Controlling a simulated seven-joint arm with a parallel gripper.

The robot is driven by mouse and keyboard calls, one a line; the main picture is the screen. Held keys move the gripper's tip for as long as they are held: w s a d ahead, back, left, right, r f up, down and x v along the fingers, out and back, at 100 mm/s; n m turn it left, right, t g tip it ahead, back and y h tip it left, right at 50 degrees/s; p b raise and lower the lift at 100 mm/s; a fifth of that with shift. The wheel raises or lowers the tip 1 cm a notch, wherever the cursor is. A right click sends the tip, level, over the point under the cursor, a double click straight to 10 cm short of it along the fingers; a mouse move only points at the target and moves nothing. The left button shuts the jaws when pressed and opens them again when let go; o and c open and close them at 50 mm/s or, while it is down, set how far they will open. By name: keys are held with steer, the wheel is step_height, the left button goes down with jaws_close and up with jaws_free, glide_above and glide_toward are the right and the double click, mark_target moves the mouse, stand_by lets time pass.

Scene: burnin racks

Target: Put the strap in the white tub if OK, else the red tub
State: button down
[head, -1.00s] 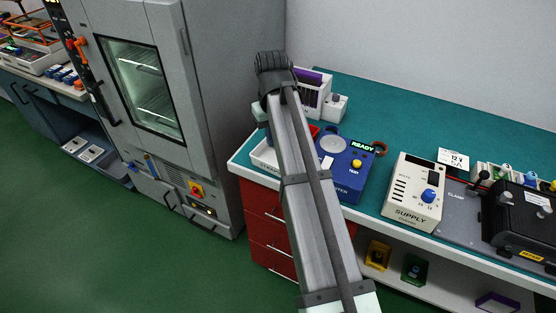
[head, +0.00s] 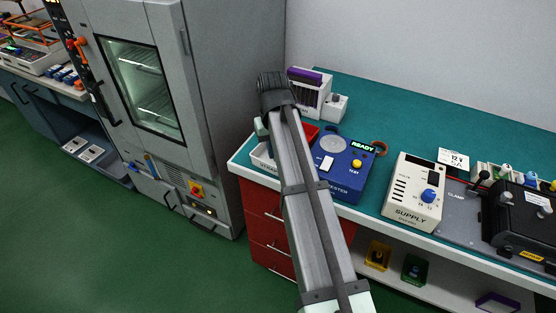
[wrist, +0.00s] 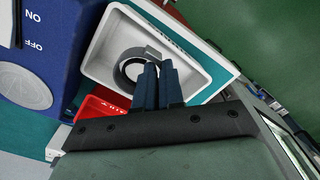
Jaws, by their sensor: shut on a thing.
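My gripper (wrist: 158,80) shows in the wrist view with its two dark blue fingers close together. It is shut on the strap (wrist: 131,72), a dark ring with a grey piece on it. The strap is over the inside of the white tub (wrist: 98,68); I cannot tell whether it touches the floor of the tub. The red tub (wrist: 88,110) is beside the white one, partly hidden by the gripper. In the head view the white tub (head: 261,160) and the red tub (head: 312,129) show only in part behind my arm, which hides the strap.
The blue tester (head: 345,180) stands right of the tubs, its display reading READY. A white holder with a purple top (head: 311,97) is at the back. A supply box (head: 412,190) stands further right. A grey oven cabinet (head: 215,100) is left.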

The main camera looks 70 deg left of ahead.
steer(key=shift+f, duration=0.35)
steer(key=c, duration=1.2)
jaws_free()
step_height(320, 180, up, 14)
steer(key=shift+f, duration=0.1)
